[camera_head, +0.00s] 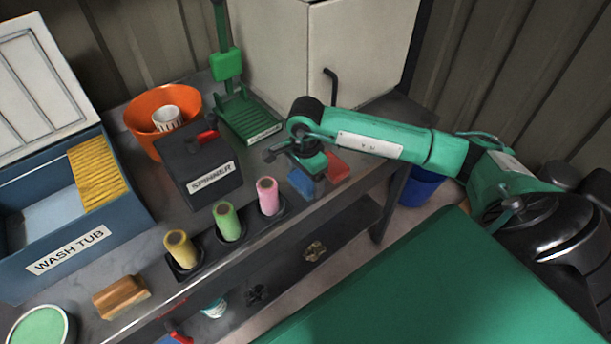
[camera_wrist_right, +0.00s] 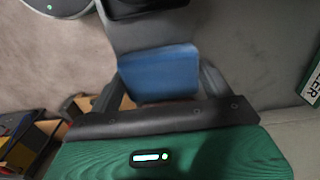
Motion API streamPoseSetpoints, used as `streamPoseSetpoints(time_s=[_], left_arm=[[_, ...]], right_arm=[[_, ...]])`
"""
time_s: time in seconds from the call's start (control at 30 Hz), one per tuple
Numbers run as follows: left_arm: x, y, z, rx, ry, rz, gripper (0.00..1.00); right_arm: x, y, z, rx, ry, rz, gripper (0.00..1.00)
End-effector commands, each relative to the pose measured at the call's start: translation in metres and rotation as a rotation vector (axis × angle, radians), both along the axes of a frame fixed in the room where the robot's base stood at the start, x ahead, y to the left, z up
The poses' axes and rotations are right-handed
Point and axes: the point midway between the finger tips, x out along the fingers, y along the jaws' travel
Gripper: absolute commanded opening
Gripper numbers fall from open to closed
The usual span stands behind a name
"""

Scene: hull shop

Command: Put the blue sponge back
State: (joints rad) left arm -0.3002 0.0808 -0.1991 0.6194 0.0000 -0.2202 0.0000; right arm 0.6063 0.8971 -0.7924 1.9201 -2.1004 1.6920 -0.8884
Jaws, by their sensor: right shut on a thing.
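The blue sponge (camera_head: 301,183) shows just below my right gripper (camera_head: 303,166), near the right end of the bench. In the right wrist view the blue sponge (camera_wrist_right: 160,72) sits between the two dark fingers, which are shut on it. I cannot tell whether the sponge still touches the bench. A red block, perhaps another sponge (camera_head: 338,167), lies just right of it, partly behind the gripper. My left gripper is not in view.
Left of the gripper stand pink (camera_head: 268,196), green (camera_head: 228,221) and yellow rolls (camera_head: 180,249) in a dark rack. The black spinner box (camera_head: 207,165), green stand (camera_head: 252,117) and orange bucket (camera_head: 140,101) are behind. The blue wash tub (camera_head: 112,208) is left.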

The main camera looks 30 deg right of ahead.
Motion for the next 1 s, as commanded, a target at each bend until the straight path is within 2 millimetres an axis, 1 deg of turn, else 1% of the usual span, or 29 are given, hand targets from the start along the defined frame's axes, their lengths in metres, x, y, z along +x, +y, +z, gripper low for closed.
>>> streamPoseSetpoints(time_s=[0.1, 0.13, 0.2, 0.23, 0.43, 0.57, 0.63, 0.77, 1.0], left_arm=[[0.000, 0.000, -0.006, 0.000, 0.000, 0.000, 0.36], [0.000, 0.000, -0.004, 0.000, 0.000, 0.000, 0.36], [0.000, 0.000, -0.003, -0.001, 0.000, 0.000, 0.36], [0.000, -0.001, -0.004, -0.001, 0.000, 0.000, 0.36], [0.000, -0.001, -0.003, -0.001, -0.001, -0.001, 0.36], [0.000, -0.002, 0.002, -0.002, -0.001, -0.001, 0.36], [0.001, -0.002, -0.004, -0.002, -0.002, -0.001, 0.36], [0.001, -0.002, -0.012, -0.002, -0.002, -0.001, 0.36], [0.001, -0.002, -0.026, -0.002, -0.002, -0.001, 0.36]], right_arm=[[0.000, 0.000, -0.005, 0.000, 0.000, 0.000, 0.63], [0.000, 0.000, -0.003, 0.000, 0.001, 0.000, 0.85], [0.000, 0.000, -0.003, 0.000, 0.001, 0.000, 0.98], [0.000, 0.000, -0.003, 0.000, 0.001, 0.000, 1.00], [0.000, 0.000, -0.002, 0.000, 0.001, 0.000, 1.00], [0.000, 0.000, 0.002, 0.000, 0.001, 0.000, 1.00], [0.001, 0.000, 0.008, 0.000, -0.002, 0.000, 1.00], [0.002, 0.000, 0.032, -0.001, -0.006, 0.001, 1.00], [0.001, 0.000, 0.081, 0.000, -0.005, 0.000, 1.00]])
